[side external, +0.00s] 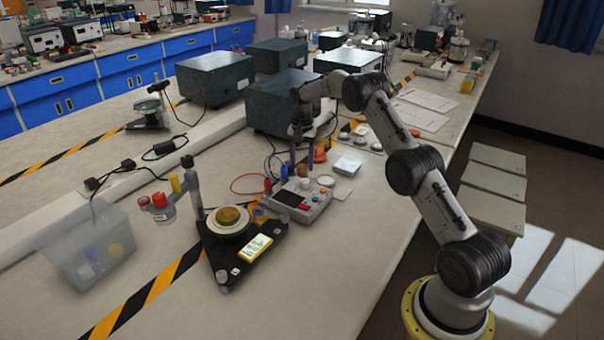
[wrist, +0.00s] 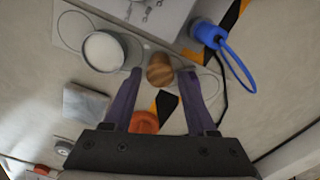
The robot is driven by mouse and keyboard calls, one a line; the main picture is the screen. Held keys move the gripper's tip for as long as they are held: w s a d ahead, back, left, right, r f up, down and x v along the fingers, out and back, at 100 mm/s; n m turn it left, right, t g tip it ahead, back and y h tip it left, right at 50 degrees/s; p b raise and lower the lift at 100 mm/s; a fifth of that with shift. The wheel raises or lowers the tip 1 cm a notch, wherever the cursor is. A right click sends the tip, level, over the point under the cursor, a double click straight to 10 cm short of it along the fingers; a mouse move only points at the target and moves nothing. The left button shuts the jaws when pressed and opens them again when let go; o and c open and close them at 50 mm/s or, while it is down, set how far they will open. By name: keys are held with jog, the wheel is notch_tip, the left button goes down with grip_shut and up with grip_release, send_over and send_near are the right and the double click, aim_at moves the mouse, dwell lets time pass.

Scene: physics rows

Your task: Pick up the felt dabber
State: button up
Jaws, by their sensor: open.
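What I take for the felt dabber, a small round-topped wooden piece (wrist: 160,68), stands between my fingertips in the wrist view, with a visible gap to each finger. In the side external view a small brown top (side external: 303,170) shows between my fingers, behind the instrument box; its lower part is hidden. My gripper (side external: 302,174) points down over it with two purple fingers apart. It also shows in the wrist view (wrist: 161,72), open and holding nothing. I cannot tell how far down the fingers reach beside the wooden piece.
A white-topped round dish (wrist: 103,50) is close by the left finger. A grey square block (wrist: 85,105) and an orange piece (wrist: 145,121) lie near. A blue plug (wrist: 207,33) with its cable is at upper right. The instrument box (side external: 318,203) stands in front.

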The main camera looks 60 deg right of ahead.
jog(key=shift+f, duration=1.15)
grip_shut()
jog(key=shift+r, duration=0.5)
notch_tip(320, 180, up, 2)
jog(key=shift+r, duration=0.1)
jog(key=s+a+r, duration=0.6)
jog(key=s+r, duration=0.4)
jog(key=s, duration=0.2)
jog(key=shift+s+a, duration=0.15)
jog(key=shift+a, duration=0.2)
